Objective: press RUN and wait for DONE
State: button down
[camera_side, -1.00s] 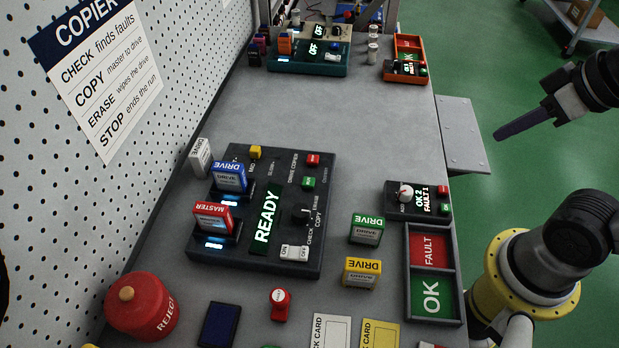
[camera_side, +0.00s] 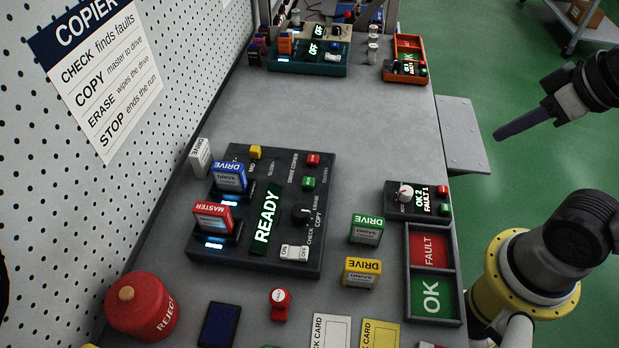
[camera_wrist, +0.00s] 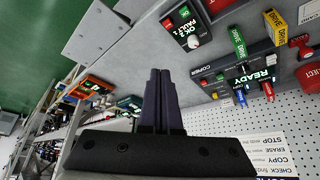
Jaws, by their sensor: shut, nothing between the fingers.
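The dark copier box (camera_side: 200,245) sits on the grey bench in the side view; its screen (camera_side: 266,217) reads READY. A green button (camera_side: 309,182) and a red button (camera_side: 313,159) are on its right part; their labels are too small to read. A black knob (camera_side: 303,214) stands by the ERASE, COPY and CHECK marks. A red MASTER (camera_side: 213,216) and a blue DRIVE (camera_side: 229,177) stand in its slots. My gripper (camera_side: 497,137) is shut and empty, right of the bench, far from the copier. It also shows in the wrist view (camera_wrist: 159,72).
A counter box (camera_side: 425,199) reads OK 2, FAULT 1, above the FAULT and OK tray (camera_side: 406,275). A green DRIVE (camera_side: 367,229) and a yellow DRIVE (camera_side: 361,272) stand beside the copier. A red REJECT container (camera_side: 140,306) is front left.

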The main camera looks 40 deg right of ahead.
dwell(0.4)
jog(key=w+a+r+m+t+y, duration=0.1)
jog(key=w+a+r+t+y, duration=0.1)
jog(key=w+a+r+t, duration=0.3)
jog(key=w+a+r+y, duration=0.2)
jog(key=w+r, duration=0.1)
jog(key=w, duration=0.4)
jog(key=m+g, duration=0.2)
jog(key=m, duration=0.2)
send_over(313, 185)
notch_tip(313, 185, down, 13)
jog(key=shift+h, duration=0.4)
jog(key=shift+f, duration=0.1)
jog(key=shift+f, duration=4.25)
